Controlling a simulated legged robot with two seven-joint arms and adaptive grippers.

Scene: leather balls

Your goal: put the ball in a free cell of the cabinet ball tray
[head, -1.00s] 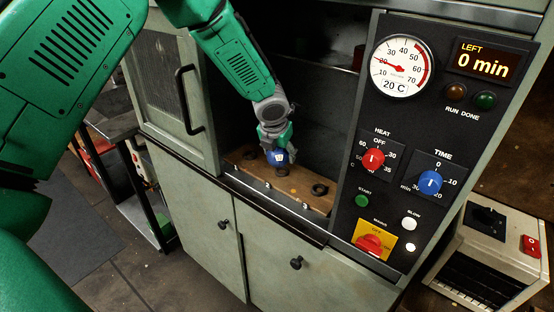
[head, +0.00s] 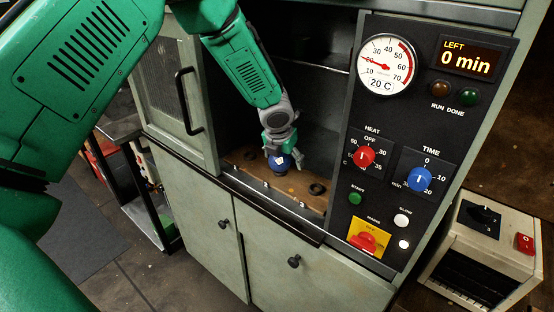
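The dark blue ball (head: 280,162) with a small white label is at the wooden ball tray (head: 297,195) inside the open cabinet. It appears to sit on the tray's middle cell, whose ring is hidden beneath it. My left gripper (head: 285,158) is right above and around the ball. Its fingers look spread, with one standing off to the ball's right. A dark ring cell (head: 317,188) to the right on the tray is empty. Another ring (head: 250,155) shows at the tray's left, partly in shadow. My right gripper is not in view.
The cabinet's door (head: 182,90) stands at the left of the opening. A control panel (head: 425,140) with gauge and knobs borders it on the right. A metal sill with small studs (head: 265,184) runs along the tray's front. A wire shelf (head: 325,66) is above.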

